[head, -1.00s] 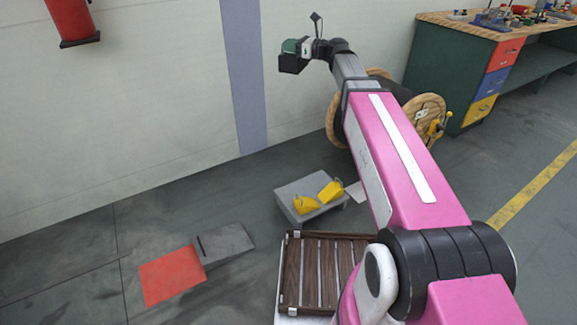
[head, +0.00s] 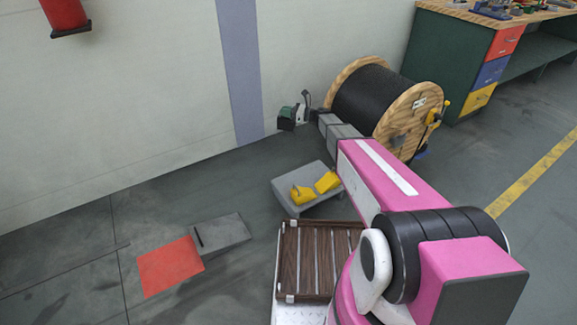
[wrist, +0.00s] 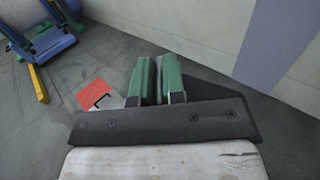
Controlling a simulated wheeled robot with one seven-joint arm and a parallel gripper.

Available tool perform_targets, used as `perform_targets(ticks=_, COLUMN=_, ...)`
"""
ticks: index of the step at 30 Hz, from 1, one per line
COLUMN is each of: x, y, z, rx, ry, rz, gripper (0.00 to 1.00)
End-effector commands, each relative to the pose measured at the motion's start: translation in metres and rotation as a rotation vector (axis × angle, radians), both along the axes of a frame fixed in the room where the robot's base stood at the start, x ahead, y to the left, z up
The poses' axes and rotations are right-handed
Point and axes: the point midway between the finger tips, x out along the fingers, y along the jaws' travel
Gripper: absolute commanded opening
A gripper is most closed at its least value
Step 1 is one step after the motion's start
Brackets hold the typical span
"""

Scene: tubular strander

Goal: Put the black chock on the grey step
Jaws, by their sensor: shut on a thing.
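My gripper (head: 291,115) is stretched out near the wall, with its green fingers shut on the black chock (head: 286,125). In the wrist view the green fingers of my gripper (wrist: 159,80) stand close together, and the dark chock (wrist: 207,90) shows beside and behind them, partly hidden. The low grey step (head: 325,208) stands on the floor, nearer than my gripper and a little to the right in the head view. Two yellow chocks (head: 302,195) (head: 327,182) lie on its top. The held chock is apart from the step.
A black cable drum with wooden flanges (head: 413,118) stands right of my gripper. Open floor lies between plate and step.

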Motion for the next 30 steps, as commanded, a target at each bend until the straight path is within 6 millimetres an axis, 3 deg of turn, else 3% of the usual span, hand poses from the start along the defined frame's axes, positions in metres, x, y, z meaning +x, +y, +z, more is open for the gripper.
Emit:
perform_targets(ticks=1, x=0.003, y=-0.001, z=-0.026, rx=0.001, ry=0.004, rz=0.003, gripper=0.0)
perform_targets(ticks=12, x=-0.015, y=-0.008, z=-0.19, rx=0.001, ry=0.003, rz=0.02, gripper=0.0)
perform_targets(ticks=18, x=-0.033, y=-0.013, z=-0.26, rx=0.001, ry=0.001, rz=0.021, gripper=0.0)
perform_targets(ticks=24, x=-0.044, y=-0.015, z=-0.292, rx=0.001, ry=-0.001, rz=0.021, gripper=0.0)
perform_targets(ticks=30, x=-0.046, y=-0.015, z=-0.299, rx=0.002, ry=-0.002, rz=0.022, gripper=0.0)
